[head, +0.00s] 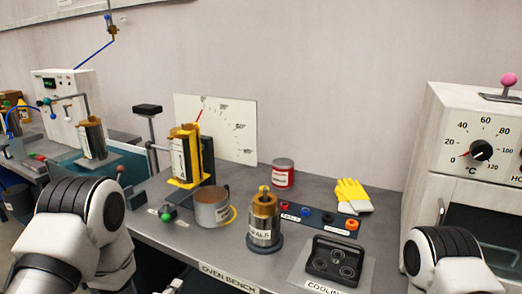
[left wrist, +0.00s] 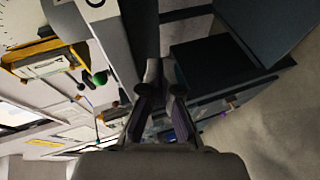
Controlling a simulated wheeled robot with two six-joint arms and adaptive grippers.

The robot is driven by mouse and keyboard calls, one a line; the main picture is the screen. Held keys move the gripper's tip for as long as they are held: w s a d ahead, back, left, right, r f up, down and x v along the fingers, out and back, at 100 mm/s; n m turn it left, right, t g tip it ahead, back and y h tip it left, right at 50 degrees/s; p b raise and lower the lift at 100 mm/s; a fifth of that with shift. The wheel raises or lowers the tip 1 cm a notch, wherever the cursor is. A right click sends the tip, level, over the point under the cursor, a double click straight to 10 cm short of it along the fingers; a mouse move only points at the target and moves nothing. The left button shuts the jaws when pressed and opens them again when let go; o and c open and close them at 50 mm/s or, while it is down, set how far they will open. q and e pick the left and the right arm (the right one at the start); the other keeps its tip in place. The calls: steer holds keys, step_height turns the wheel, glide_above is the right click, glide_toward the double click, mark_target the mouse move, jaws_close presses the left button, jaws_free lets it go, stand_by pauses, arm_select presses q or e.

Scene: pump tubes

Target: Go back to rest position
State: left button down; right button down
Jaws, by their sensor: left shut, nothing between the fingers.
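My left gripper (left wrist: 160,78) shows in the left wrist view with its two dark fingers close together, shut and empty. It is off the bench's front edge, over the dark cabinet side and the floor. In the head view my left arm comes in at the lower left, and its gripper is mostly cut off by the lower edge. My right arm shows at the lower right, and its gripper is out of the picture.
The oven bench (head: 150,228) carries a yellow clamp stand (head: 186,158), a grey can (head: 212,208), a metal pump tube (head: 264,222), a red-labelled tin (head: 283,174), yellow gloves (head: 352,196) and a black cooling rack (head: 335,260). An oven (head: 478,130) stands at the right.

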arm_select(q)
steer(key=s+f+m+g, duration=0.4)
steer(key=s+f+g, duration=0.2)
steer(key=s+f, duration=0.5)
steer(key=s+f+m+g, duration=0.45)
steer(key=s+f, duration=0.25)
steer(key=s, duration=0.9)
steer(key=s+m+g+y, duration=0.1)
steer(key=s+m+g, duration=0.4)
steer(key=s+m, duration=0.15)
step_height(320, 180, up, 13)
steer(key=p, duration=1.3)
steer(key=shift+s+a+f+t, duration=0.15)
steer(key=shift+s+a+t, duration=0.05)
steer(key=shift+a+t, duration=0.15)
